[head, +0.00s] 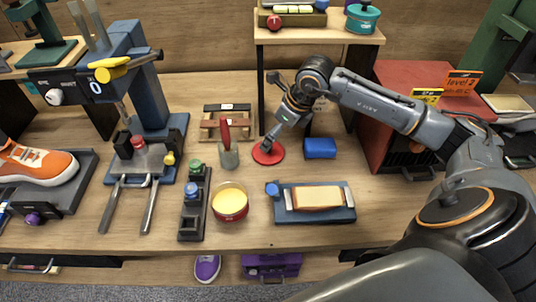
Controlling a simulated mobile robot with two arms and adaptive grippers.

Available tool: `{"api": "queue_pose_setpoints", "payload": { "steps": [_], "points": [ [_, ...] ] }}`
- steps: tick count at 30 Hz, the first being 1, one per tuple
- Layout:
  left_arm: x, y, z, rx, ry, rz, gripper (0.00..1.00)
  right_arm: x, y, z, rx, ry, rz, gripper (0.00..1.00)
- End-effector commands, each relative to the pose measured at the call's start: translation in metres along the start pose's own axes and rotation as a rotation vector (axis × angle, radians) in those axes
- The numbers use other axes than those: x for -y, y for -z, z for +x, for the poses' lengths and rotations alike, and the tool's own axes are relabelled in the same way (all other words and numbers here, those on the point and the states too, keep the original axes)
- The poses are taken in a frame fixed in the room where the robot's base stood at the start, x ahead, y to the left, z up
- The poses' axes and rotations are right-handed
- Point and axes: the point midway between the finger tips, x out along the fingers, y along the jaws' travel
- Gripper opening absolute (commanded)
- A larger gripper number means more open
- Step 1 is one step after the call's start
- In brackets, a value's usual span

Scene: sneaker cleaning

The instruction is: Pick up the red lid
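The red lid (276,153) is a flat round disc lying on the workbench in the head view, right of a grey cup. My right gripper (268,112) reaches in from the right with its fingers spread wide. Its lower fingertip is over the lid and hides part of it; I cannot tell whether it touches. The other finger sticks up and away, behind the lid. Nothing shows between the fingers. An open round tin with yellow contents (230,203) stands in front of the lid. My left gripper is not in view.
A blue block (320,148) lies just right of the lid. The grey cup (229,156) holds a red-handled tool. A brush rests on a blue tray (346,213) in front. A shelf (318,37) stands behind, a red cabinet (402,80) at right, and an orange sneaker (38,166) at left.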

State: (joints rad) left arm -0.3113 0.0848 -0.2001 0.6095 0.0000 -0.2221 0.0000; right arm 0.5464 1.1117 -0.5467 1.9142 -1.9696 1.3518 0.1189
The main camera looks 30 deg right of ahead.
Motion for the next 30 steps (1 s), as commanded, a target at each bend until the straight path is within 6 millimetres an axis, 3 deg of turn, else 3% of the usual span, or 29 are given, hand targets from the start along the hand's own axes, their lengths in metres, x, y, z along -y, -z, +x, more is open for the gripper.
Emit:
{"api": "queue_pose_setpoints", "payload": {
  "steps": [8,16,24,30],
  "points": [
    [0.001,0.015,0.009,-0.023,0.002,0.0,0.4,-0.001,0.002,0.019,-0.001,-0.001,0.0,1.0],
    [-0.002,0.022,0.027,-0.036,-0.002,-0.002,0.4,-0.003,0.005,0.059,0.0,0.0,0.001,1.0],
    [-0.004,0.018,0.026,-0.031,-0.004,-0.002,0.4,-0.003,0.004,0.062,0.0,0.001,-0.001,1.0],
    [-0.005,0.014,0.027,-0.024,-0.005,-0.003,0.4,-0.003,0.004,0.062,0.0,0.001,-0.001,0.61]
  ]
}}
